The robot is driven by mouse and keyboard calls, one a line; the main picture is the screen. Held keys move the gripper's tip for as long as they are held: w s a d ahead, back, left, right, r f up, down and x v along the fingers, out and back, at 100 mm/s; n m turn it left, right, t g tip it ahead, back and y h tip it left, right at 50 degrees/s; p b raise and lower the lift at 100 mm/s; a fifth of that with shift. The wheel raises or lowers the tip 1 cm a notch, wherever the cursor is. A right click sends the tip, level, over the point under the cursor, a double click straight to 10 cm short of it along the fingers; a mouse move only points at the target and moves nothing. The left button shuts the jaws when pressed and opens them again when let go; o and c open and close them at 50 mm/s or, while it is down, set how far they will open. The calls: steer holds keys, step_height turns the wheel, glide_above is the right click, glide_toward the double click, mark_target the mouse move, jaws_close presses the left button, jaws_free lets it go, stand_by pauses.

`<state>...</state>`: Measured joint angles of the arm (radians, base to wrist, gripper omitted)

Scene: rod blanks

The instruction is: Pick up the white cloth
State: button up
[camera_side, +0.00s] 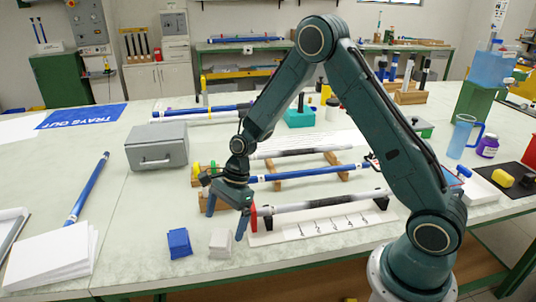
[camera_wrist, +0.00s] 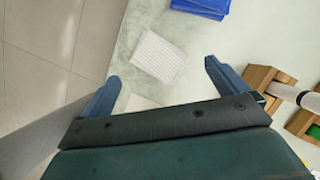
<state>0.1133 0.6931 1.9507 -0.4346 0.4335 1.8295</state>
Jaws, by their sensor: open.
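The white cloth (camera_side: 220,242) is a small folded pad lying flat on the pale bench near its front edge. In the wrist view, the white cloth (camera_wrist: 159,56) is a square with fine ribbed lines, just beyond the fingertips and between their lines. My gripper (camera_side: 226,222) is open and empty, pointing down above the cloth. In the wrist view, my gripper (camera_wrist: 162,72) has its two blue fingers wide apart. Nothing is between the fingers, and the cloth is not touched as far as I can see.
A folded blue cloth (camera_side: 179,243) lies just left of the white one. A grey rod on black and red supports (camera_side: 318,204) stands close to the right. A blue rod (camera_side: 310,173) on wooden rests lies behind. A grey metal box (camera_side: 157,146) stands at left.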

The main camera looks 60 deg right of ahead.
mark_target(221, 235)
steer(key=shift+x, duration=2.55)
steer(key=shift+s, duration=0.1)
steer(key=c, duration=1.1)
